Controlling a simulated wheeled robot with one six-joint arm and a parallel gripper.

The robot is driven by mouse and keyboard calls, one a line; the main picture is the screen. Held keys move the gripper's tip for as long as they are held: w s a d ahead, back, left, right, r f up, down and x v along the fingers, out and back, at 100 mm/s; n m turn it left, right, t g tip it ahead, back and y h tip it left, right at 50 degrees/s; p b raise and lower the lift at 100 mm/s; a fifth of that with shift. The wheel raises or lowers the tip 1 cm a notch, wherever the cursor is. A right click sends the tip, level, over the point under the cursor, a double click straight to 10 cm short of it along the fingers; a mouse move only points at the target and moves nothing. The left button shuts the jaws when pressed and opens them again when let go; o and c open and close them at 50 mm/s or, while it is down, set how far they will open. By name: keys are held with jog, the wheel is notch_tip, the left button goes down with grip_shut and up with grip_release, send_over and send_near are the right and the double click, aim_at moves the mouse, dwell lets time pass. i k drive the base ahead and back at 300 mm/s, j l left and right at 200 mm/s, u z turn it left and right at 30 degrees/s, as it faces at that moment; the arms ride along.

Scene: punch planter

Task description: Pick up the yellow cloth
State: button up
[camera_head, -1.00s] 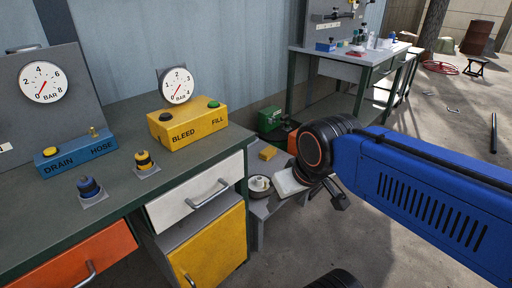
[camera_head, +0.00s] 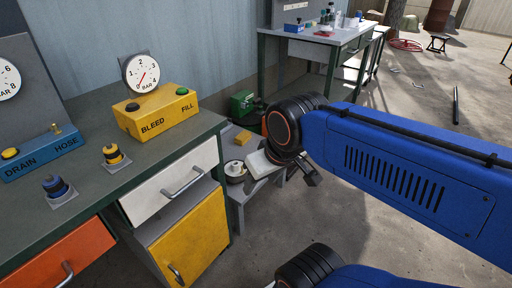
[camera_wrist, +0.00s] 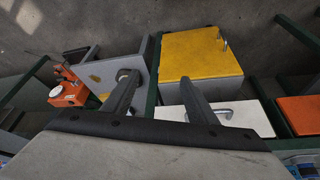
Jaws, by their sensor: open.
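A small yellow piece (camera_head: 243,138), which looks like the yellow cloth, lies on the low grey stand (camera_head: 238,194) beside the workbench. It is too small to make out folds. A yellow spot on the grey stand in the wrist view (camera_wrist: 95,78) seems to be the same piece. My gripper (camera_wrist: 160,86) is open and empty, its two fingers apart over the gap between the stand and the yellow cabinet door. In the head view my gripper is partly hidden behind my blue arm, to the right of the stand and apart from the yellow piece.
A white and dark round object (camera_head: 236,170) sits on the stand near the yellow piece. The workbench (camera_head: 95,188) with its white drawer (camera_head: 172,186) and yellow door (camera_head: 190,238) stands left. A green box (camera_head: 243,103) is behind.

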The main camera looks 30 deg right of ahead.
aim_at(242, 139)
jog(key=l, duration=0.45)
jog(key=i+l, duration=0.15)
jog(key=l, duration=0.75)
jog(key=i+l, duration=0.5)
jog(key=i, duration=0.2)
jog(key=i+z, duration=0.1)
jog(key=i, duration=0.25)
